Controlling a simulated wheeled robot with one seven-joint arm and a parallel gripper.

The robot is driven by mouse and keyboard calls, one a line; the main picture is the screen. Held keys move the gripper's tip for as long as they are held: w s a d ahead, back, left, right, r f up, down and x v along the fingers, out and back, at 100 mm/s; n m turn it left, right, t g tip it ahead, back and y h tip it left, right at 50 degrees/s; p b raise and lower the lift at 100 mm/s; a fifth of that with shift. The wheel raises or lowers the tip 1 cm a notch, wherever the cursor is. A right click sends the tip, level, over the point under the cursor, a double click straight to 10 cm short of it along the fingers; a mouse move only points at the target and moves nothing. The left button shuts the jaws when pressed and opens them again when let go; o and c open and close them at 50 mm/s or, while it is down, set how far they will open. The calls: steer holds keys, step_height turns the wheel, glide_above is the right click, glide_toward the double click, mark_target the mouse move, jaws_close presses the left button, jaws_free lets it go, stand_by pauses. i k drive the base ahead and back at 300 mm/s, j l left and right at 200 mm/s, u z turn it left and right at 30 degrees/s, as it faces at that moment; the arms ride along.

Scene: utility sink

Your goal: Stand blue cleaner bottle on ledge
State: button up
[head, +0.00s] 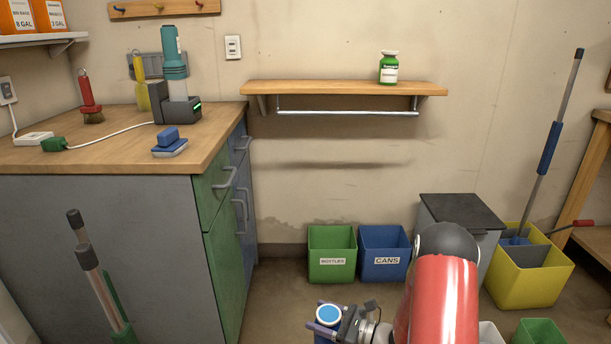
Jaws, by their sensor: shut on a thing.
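My gripper (337,325) is low at the bottom edge of the head view, in front of the bins. It is shut on the blue cleaner bottle (328,315), of which the round blue top with a pale rim shows from above. The bottle's lower part is hidden by the gripper and cut off by the frame. The ledge (330,89) is a wooden wall shelf with a metal rail under it, well above and beyond my gripper. A green bottle with a white label and cap (389,68) stands upright toward its right end.
The left and middle of the ledge are bare. A green bin (332,246) and a blue bin (384,246) stand below it. A wood-topped cabinet (214,130) is at left. A yellow mop bucket (528,284) with a mop is at right.

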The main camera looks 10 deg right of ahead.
mark_target(404, 83)
steer(key=i+z, duration=0.4)
steer(key=i+j+z, duration=0.25)
steer(key=z, duration=0.15)
steer(key=i+j+z, duration=0.8)
steer(key=k+l, duration=0.1)
steer(key=l, duration=0.05)
